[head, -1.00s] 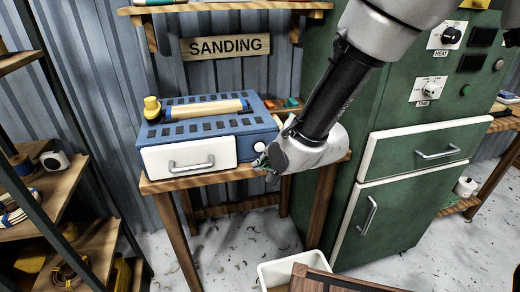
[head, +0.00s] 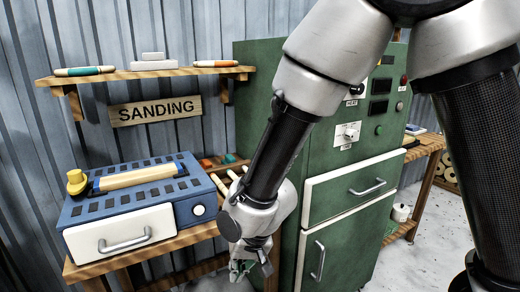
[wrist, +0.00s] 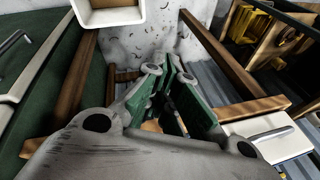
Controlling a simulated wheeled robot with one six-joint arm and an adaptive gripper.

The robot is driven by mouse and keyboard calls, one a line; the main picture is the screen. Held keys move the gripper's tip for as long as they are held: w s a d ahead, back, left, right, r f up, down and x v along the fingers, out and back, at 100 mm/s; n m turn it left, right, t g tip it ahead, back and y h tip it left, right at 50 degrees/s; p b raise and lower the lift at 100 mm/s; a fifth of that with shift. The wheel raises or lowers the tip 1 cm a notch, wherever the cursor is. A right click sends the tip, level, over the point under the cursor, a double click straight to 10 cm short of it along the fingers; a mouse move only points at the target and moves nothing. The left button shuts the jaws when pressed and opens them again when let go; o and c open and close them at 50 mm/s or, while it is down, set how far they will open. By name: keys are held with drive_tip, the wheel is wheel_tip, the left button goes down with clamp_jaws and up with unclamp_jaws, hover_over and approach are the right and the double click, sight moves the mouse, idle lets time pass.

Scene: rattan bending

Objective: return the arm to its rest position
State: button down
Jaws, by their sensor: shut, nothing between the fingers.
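My arm hangs down across the middle of the head view, in front of the green cabinet (head: 330,200). My gripper (head: 243,270) is at its lower end, pointing down, just beyond the right side of the sanding table (head: 160,246). In the wrist view my gripper (wrist: 166,75) shows green pads close together, shut with nothing held. The floor and table legs lie beyond it.
The blue sanding machine (head: 196,190) with a white drawer (head: 112,236) stands on the table. A wall shelf (head: 140,76) hangs above. A white bin (wrist: 110,12) is on the floor in the wrist view. Pale floor (head: 425,235) shows at the right.

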drive_tip(key=s+d+r+m+t+h, duration=0.1)
drive_tip(key=s+d+r, duration=0.1)
drive_tip(key=d+r, duration=0.6)
drive_tip(key=s+d+r+m+h, duration=0.1)
drive_tip(key=d+r, duration=0.7)
drive_tip(key=d, duration=1.3)
drive_tip(key=s+d+r+t+h, duration=0.1)
drive_tip(key=s+d+r, duration=0.2)
drive_tip(key=d+r, duration=0.5)
drive_tip(key=d, duration=0.6)
drive_tip(key=shift+d+r+m+t+h, duration=0.3)
drive_tip(key=shift+d+m+h, duration=0.05)
drive_tip(key=shift+m+h, duration=0.05)
drive_tip(key=shift+w, duration=0.1)
